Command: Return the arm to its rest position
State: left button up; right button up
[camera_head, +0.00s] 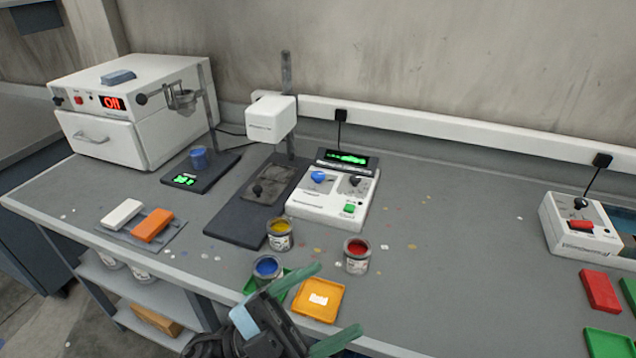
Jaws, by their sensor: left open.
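My left gripper (339,297) is at the bottom middle of the head view, over the front edge of the bench. Its two green fingers are spread apart and nothing shows between them but the yellow tray behind. The rest of my left arm is mostly cut off by the bottom of the picture. My right gripper is not in view.
Close to the gripper are a yellow tray (332,305), a can of blue paint (267,272) on a partly hidden green tray, a can of red paint (356,264) and a can of yellow paint (280,240). A white control box (330,208) stands behind.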

pick_arm(q)
jog(key=w+a+f+n+t+y, duration=0.1)
jog(key=a+f+n+t+y, duration=0.5)
jog(key=f+n+y, duration=0.4)
jog(key=w+a+f+n+t+y, duration=0.1)
jog(key=a+f+n+t+y, duration=0.5)
jog(key=f+n, duration=0.5)
jog(key=s+a+f+n+g+y, duration=0.1)
jog(key=s+a+f+g+y, duration=0.2)
jog(key=s+f, duration=0.5)
jog(key=s+a+f+n+g+y, duration=0.1)
jog(key=s+a+f+g+y, duration=0.2)
jog(key=s+a+f+g, duration=0.2)
jog(key=s+f, duration=0.3)
jog(key=f, duration=0.1)
jog(key=shift+s+a+f+n, duration=0.15)
jog(key=shift+a+f+n, duration=0.15)
jog(key=shift+a+f, duration=0.1)
